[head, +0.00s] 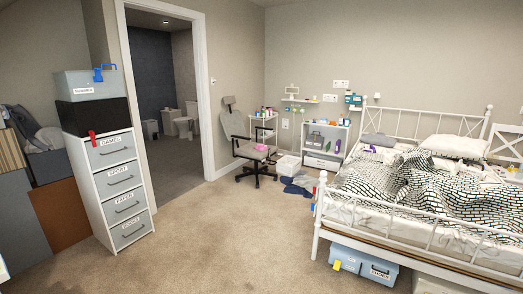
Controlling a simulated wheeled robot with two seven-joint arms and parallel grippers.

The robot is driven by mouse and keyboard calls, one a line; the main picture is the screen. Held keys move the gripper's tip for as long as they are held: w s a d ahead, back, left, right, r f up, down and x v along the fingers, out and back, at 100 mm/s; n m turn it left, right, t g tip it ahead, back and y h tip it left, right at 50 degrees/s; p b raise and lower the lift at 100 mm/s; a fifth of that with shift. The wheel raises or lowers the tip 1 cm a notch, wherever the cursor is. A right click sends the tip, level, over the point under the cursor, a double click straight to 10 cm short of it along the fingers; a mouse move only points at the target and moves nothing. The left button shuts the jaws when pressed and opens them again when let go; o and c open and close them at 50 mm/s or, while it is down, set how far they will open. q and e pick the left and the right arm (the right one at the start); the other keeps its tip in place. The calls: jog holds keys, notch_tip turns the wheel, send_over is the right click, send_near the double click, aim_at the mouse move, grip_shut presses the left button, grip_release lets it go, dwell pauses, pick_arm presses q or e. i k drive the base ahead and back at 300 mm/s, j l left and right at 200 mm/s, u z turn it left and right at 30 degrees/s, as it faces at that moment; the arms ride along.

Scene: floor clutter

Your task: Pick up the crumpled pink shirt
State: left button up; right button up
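A small pink bundle (261,147), which looks like the crumpled shirt, lies on the seat of the grey office chair (250,153) near the back wall. It is too small in the head view to make out its folds. Neither of my grippers shows in this view.
Open carpet (210,235) stretches between me and the chair. A labelled drawer unit (122,190) stands at left, beside an open doorway. A white-framed bed (420,210) fills the right, with a blue box (362,264) beneath. Dark blue cloth (297,187) and a white box (288,165) lie right of the chair.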

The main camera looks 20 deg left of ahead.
aim_at(260, 146)
jog(key=i+j+u, duration=0.25)
jog(key=i, duration=0.15)
jog(key=i+j+u, duration=0.3)
jog(key=i, duration=0.15)
jog(key=i+u, duration=0.25)
jog(key=i, duration=0.2)
